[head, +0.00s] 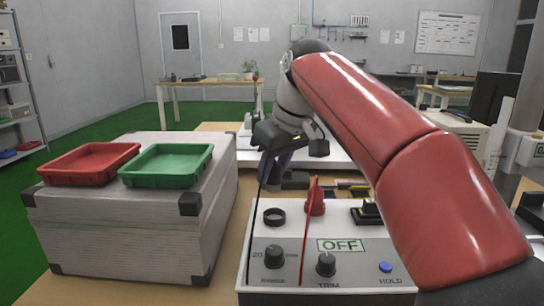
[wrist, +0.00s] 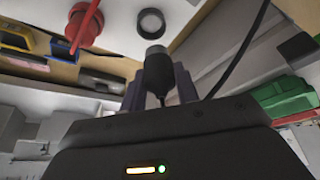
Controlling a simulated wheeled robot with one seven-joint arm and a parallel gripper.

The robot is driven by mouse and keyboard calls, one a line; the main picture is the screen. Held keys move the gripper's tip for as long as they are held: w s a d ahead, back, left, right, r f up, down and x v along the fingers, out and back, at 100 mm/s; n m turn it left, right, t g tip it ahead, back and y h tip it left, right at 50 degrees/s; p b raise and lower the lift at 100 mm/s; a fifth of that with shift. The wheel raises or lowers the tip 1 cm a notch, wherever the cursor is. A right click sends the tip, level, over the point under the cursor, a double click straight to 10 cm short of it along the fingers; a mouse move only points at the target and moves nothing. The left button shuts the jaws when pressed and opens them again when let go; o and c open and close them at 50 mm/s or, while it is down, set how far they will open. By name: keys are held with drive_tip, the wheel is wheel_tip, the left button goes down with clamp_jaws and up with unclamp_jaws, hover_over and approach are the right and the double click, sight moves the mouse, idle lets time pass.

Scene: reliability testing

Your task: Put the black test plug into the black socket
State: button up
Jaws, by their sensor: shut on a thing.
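My gripper (head: 272,176) is above the back left of the test box, with its fingers pointing down. In the wrist view my gripper (wrist: 158,88) is shut on the black plug (wrist: 157,68), which sits between the two fingers. The black socket (head: 274,216) is an open black ring on the box's top left; it also shows in the wrist view (wrist: 151,23), just beyond the plug's tip. The plug appears apart from the socket, though the exact gap is hard to tell. A thin black cable (wrist: 240,52) curves past the right of the gripper.
The white test box (head: 345,247) carries a red plug (head: 315,204) with a red cable, a black switch (head: 368,212), knobs and a blue button (head: 385,267). A red tray (head: 90,164) and green tray (head: 168,166) stand on a grey case (head: 130,232) to the left.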

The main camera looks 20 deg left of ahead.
sight(278, 190)
drive_tip(key=shift+w+f, duration=0.25)
drive_tip(key=shift+w, duration=0.1)
drive_tip(key=shift+s+f+b, duration=0.1)
drive_tip(key=shift+f+b, duration=0.35)
drive_tip(key=shift+f, duration=0.45)
wheel_tip(278, 190, down, 4)
drive_tip(key=b, duration=0.3)
drive_tip(key=shift+d+r, duration=0.1)
drive_tip(key=shift+r, duration=0.05)
drive_tip(key=shift+r+p, duration=0.1)
drive_tip(key=shift+p, duration=0.2)
drive_tip(key=shift+f+b, duration=0.45)
drive_tip(key=shift+f, duration=0.25)
idle(0.5)
drive_tip(key=o, duration=0.7)
